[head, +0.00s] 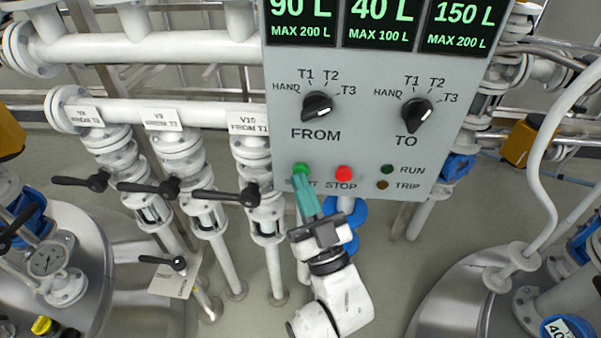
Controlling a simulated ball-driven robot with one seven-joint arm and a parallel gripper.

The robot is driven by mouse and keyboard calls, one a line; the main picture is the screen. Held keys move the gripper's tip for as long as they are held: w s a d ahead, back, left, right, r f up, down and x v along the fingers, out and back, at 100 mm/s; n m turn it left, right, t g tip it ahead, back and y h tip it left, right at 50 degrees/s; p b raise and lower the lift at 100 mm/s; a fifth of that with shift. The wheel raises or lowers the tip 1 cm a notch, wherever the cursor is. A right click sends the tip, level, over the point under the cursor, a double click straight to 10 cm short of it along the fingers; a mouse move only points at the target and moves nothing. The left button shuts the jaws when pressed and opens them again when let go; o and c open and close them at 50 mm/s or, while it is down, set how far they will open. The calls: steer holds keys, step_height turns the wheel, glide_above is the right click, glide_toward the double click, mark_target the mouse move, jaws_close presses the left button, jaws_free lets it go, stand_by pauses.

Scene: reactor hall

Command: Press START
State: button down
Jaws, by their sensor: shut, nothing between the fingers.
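The green START button (301,169) is at the lower left of the grey control panel (360,146). My gripper (302,178) is shut, its teal fingers pointing up at the button. The fingertips overlap the button's lower edge and hide part of the START label. I cannot tell whether they touch the button. The red STOP button (344,173) is just right of it. The RUN lamp (387,169) is dark green and the TRIP lamp (382,185) is dark brown; neither looks lit.
The FROM knob (317,106) and TO knob (417,114) sit above the buttons, below displays reading 90 L, 40 L and 150 L. White pipes with black-handled valves (227,197) stand close on the left. Tanks (68,270) flank both sides.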

steer(key=shift+w, duration=0.25)
stand_by(0.6)
steer(key=shift+s, duration=0.95)
steer(key=shift+s, duration=0.1)
steer(key=s+p, duration=0.2)
steer(key=s, duration=0.2)
steer(key=shift+s+a, duration=0.1)
steer(key=shift+s, duration=0.3)
